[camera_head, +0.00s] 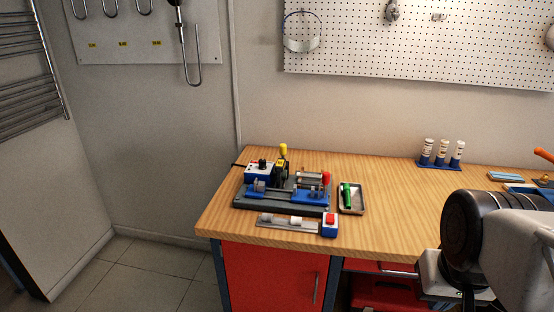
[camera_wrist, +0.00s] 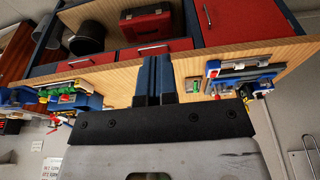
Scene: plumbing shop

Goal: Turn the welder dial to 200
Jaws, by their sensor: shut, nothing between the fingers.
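The welder (camera_head: 285,192) stands at the left end of the wooden bench in the head view. Its blue-and-white control box (camera_head: 262,174) is at its back left, with a small black dial (camera_head: 262,163) on it. The dial's numbers and pointer are too small to read. The welder also shows at the right in the wrist view (camera_wrist: 238,76), seen upside down. My gripper (camera_wrist: 156,60) shows in the wrist view with its two fingers together and empty, well apart from the welder. In the head view my arm is at lower right, far from the dial.
A tray with a green item (camera_head: 351,198) lies right of the welder. A holder with a red button (camera_head: 330,226) is in front of it. A blue rack of small bottles (camera_head: 440,163) stands at the back. The bench (camera_head: 395,205) between welder and arm is mostly clear.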

